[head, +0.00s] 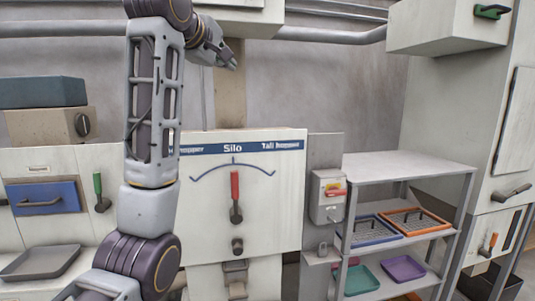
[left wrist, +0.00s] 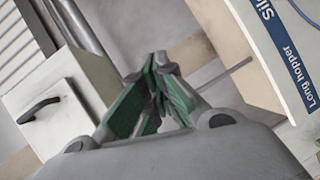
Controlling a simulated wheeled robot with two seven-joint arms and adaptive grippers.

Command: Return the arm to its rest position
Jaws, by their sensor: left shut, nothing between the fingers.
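My left arm (head: 150,180) rises from the lower left of the head view and bends over to the right at the top. My left gripper (head: 234,66) hangs in the air above the Silo panel (head: 265,215), pointing down and right, apart from it. In the left wrist view the gripper (left wrist: 158,62) has its green-padded fingers drawn together with nothing between them. The panel's red-handled lever (head: 235,186) stands upright under a curved scale. My forearm covers the panel's left edge. My right gripper is not in view.
A grey pipe (head: 325,35) runs along the wall above. A white box with a green handle (head: 450,27) juts out at the upper right. A shelf unit (head: 410,167) holds blue and orange framed trays. At left are a blue drawer (head: 45,198) and grey tray (head: 40,262).

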